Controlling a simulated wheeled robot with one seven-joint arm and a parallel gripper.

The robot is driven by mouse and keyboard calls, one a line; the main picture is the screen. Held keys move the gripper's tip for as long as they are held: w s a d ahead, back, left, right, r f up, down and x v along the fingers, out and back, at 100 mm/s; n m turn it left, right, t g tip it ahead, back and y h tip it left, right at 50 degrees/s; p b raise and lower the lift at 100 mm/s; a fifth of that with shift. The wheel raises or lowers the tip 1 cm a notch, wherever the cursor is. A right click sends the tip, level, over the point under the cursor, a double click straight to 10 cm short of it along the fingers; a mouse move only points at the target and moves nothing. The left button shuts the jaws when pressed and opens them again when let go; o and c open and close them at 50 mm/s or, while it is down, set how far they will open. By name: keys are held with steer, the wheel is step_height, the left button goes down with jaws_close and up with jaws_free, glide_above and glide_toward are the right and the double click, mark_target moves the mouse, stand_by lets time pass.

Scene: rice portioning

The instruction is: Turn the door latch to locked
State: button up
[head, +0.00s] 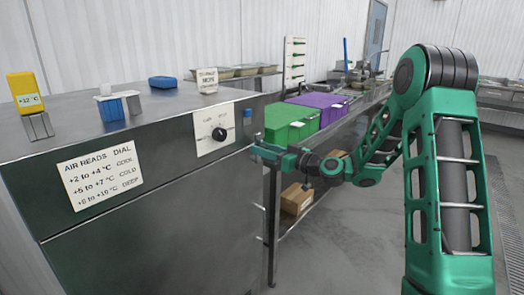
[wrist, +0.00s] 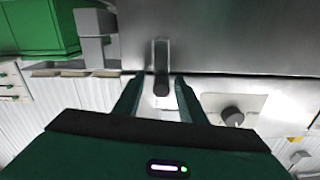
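The door latch (wrist: 161,66) is a small steel bar handle with a dark end, on the steel cabinet front in the wrist view. It lies between the two fingertips of my gripper (wrist: 160,78), with some gap visible on each side. My gripper is open around the latch, and I cannot tell whether either finger touches it. In the head view my gripper (head: 259,149) is at the right edge of the cabinet (head: 150,235), just below the dial panel. The latch is mostly hidden there by the gripper, so its locked or unlocked position is unclear.
A black dial (head: 219,134) on a white panel sits close to the gripper. A label (head: 99,176) is on the cabinet front. A yellow thermometer (head: 26,92) and blue items stand on top. Green (head: 292,123) and purple (head: 318,105) bins stand behind my arm.

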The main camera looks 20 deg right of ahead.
steer(key=shift+w+a, duration=0.35)
steer(key=shift+w, duration=0.15)
